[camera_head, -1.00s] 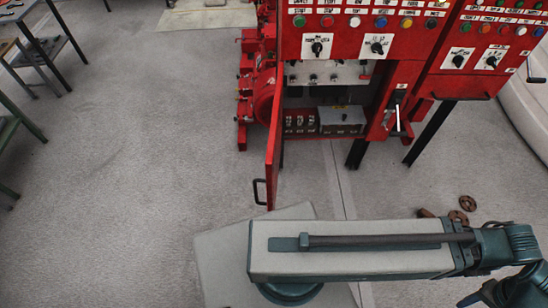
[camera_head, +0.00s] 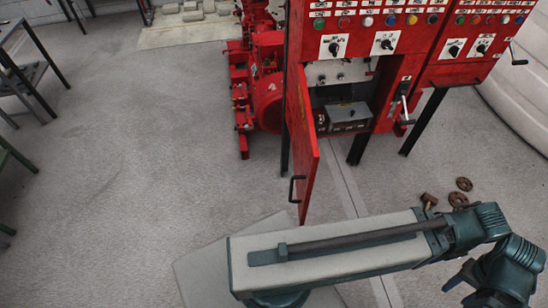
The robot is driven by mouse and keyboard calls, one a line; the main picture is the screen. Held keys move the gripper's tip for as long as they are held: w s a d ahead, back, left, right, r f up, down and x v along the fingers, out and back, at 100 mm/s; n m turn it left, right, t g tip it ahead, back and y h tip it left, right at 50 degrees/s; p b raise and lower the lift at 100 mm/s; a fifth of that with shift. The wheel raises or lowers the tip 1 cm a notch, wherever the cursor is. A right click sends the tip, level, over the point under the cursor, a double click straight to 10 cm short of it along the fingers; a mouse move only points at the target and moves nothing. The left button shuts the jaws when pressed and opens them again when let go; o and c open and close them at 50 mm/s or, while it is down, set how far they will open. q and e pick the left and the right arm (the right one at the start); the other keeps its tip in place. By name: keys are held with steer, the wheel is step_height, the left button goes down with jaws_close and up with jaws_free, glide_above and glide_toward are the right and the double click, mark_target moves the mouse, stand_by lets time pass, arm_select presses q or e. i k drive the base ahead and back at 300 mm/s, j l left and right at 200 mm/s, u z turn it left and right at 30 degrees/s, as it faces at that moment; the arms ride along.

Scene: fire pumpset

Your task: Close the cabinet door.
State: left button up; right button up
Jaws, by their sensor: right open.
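The red cabinet door (camera_head: 301,140) stands open, swung out towards me from the left side of the cabinet opening. Its outer face shows, with a black handle (camera_head: 296,188) near its lower free edge. The red cabinet (camera_head: 410,70) has switches and coloured buttons above the opening. My right arm crosses the bottom of the view, below the door. My right gripper (camera_head: 457,287) is low at the right, open and well away from the door and its handle. My left gripper is not in view.
Several small rusty parts (camera_head: 463,184) lie on the floor right of the door. A red pump (camera_head: 262,85) stands left of the cabinet. Tables stand at the far left. A thick white curved object (camera_head: 510,95) is at the right. The floor left of the door is clear.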

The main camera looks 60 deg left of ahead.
mark_target(306, 152)
steer(key=k+u, duration=0.3)
steer(key=u, duration=0.15)
steer(key=k+j+u, duration=0.15)
steer(key=u, duration=0.35)
steer(key=k+j+u, duration=0.25)
steer(key=u, duration=0.2)
steer(key=k, duration=0.1)
